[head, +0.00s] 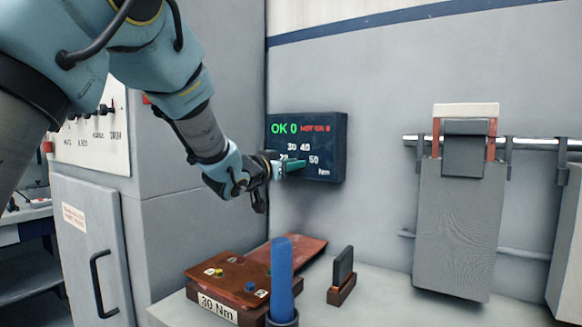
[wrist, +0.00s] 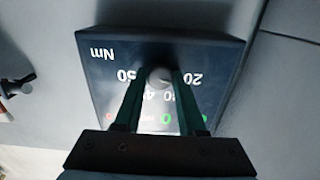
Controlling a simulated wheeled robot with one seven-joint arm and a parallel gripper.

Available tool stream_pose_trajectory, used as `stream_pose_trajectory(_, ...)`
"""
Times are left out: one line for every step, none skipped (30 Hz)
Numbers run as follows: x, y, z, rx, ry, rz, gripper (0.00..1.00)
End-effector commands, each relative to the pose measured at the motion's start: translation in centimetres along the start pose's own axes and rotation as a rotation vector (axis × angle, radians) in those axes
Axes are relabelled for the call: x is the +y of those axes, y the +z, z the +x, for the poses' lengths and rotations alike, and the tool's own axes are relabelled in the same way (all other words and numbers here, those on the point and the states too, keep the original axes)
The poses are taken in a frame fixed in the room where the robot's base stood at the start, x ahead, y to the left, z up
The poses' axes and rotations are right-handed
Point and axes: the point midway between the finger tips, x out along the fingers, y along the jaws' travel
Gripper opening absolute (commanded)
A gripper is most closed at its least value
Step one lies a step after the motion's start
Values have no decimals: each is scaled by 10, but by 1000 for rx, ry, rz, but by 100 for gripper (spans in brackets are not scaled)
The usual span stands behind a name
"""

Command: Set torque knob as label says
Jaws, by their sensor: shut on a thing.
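The dark torque panel (head: 330,168) hangs on the grey wall, with dial numbers 30, 40 and 50 and "Nm" readable in the head view. In the wrist view the panel (wrist: 100,62) appears upside down, and 20 also shows. My gripper (head: 291,166) is at the panel's front. In the wrist view my gripper's two green fingers are shut on the light round knob (wrist: 159,76) at the dial's middle. The knob's pointer is hidden, so its setting cannot be read. A label (head: 217,307) on the brown fixture below reads "30 Nm".
The brown fixture (head: 205,287) stands on the bench, with a blue-handled tool (head: 281,262) in front and a small dark block in a stand (head: 342,275) to its right. A grey plate (head: 458,225) hangs from a rail (head: 520,143). A cabinet (head: 85,240) stands at left.

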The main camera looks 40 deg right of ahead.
Motion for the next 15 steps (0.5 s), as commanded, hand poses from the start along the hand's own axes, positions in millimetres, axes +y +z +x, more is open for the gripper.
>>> stream_pose_trajectory(0, 3, 0, 1, -1, 19, 0)
stream_pose_trajectory(0, 3, 0, 1, -1, 33, 0)
stream_pose_trajectory(0, 3, 0, 1, -1, 54, 0)
stream_pose_trajectory(0, 4, 0, 2, -1, 72, 0)
stream_pose_trajectory(0, 4, 0, 2, -1, 92, 0)
stream_pose_trajectory(0, 5, 0, 2, -1, 120, 0)
stream_pose_trajectory(0, 5, 0, 2, -1, 142, 0)
stream_pose_trajectory(0, 5, 0, 3, -1, 167, 0)
stream_pose_trajectory(0, 5, 0, 3, -1, 201, 0)
stream_pose_trajectory(0, 5, 0, 3, -2, 228, 0)
stream_pose_trajectory(0, 6, 0, 3, -2, 254, 0)
stream_pose_trajectory(0, 6, 0, 3, -1, 290, 0)
stream_pose_trajectory(1, 6, 0, 3, -1, 318, 0)
stream_pose_trajectory(1, 6, 0, 3, -1, 346, 0)
stream_pose_trajectory(0, 6, 0, 3, -2, 383, 0)
